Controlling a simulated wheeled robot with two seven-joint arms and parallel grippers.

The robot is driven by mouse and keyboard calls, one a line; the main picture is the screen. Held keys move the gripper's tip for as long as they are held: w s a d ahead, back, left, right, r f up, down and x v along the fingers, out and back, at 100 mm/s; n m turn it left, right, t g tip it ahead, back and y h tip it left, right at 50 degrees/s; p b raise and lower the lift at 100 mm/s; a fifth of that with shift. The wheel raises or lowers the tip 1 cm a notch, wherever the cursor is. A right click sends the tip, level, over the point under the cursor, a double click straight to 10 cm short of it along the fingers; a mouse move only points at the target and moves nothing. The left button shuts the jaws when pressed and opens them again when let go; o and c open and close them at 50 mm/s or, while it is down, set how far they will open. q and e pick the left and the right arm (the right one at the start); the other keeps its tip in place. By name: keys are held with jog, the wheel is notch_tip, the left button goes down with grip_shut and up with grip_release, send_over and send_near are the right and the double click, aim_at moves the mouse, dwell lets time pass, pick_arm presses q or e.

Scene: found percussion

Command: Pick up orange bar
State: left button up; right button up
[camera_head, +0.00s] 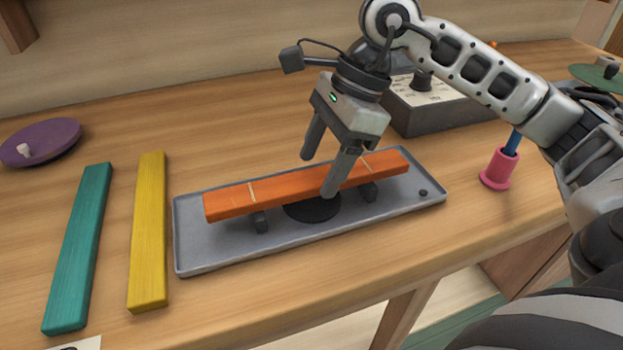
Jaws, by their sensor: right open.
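The orange bar (235,199) lies lengthwise on dark supports over a grey tray (205,255). It has thin pale lines across it near each end. My right gripper (317,175) is above the bar near its middle, pointing down. Its fingers are apart, one on the far side and one in front of the bar's near side. The near finger hides a small part of the bar. I cannot tell whether either finger touches it. My left gripper is not in view.
A yellow bar (149,230) and a teal bar (79,245) lie left of the tray. A purple disc (42,141) is at the far left. A dark box (440,108) stands behind, and a pink holder (498,170) with a blue stick is to the right.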

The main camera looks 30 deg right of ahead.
jog(key=shift+a+f, duration=0.25)
jog(key=shift+f, duration=0.35)
jog(key=c, duration=1.2)
jog(key=shift+o, duration=0.2)
